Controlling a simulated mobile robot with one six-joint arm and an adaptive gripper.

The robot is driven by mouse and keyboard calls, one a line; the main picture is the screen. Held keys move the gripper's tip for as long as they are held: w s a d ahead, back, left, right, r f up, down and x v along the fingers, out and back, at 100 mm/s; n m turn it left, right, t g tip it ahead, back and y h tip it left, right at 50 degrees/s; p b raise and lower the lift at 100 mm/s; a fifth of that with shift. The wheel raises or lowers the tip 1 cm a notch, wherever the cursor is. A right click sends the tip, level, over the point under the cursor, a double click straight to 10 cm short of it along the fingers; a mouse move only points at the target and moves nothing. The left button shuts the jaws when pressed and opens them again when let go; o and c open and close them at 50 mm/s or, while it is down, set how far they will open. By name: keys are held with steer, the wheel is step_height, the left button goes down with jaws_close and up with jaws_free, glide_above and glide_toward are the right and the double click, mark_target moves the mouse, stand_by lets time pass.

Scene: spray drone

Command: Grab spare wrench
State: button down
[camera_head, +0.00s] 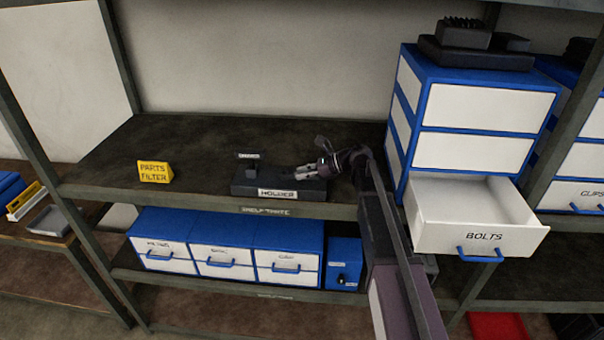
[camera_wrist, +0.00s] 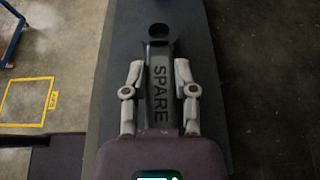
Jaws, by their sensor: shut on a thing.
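The spare wrench (camera_wrist: 160,90) is a dark grey piece marked "SPARE", lying lengthwise between my fingers in the wrist view. My gripper (camera_wrist: 159,72) is shut on it, one pale jointed finger along each side. In the head view my gripper (camera_head: 318,168) is over the right end of the dark holder (camera_head: 243,187), which carries a "HOLDER" label. The wrench is too small and covered there to make out clearly. I cannot tell whether it still touches the holder.
A yellow "PARTS FILTER" sign (camera_head: 154,172) stands left on the shelf (camera_head: 200,135). A blue and white cabinet (camera_head: 480,105) stands right, its "BOLTS" drawer (camera_head: 478,236) pulled out beside my arm. Blue drawer boxes (camera_head: 228,235) fill the lower shelf. Shelf room behind the holder is clear.

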steer(key=shift+r+p, duration=1.5)
steer(key=shift+r, duration=0.2)
steer(key=s+d+r+p, duration=0.1)
steer(key=s+d, duration=0.1)
steer(key=s, duration=1.4)
steer(key=shift+d, duration=0.3)
steer(key=shift+w, duration=0.1)
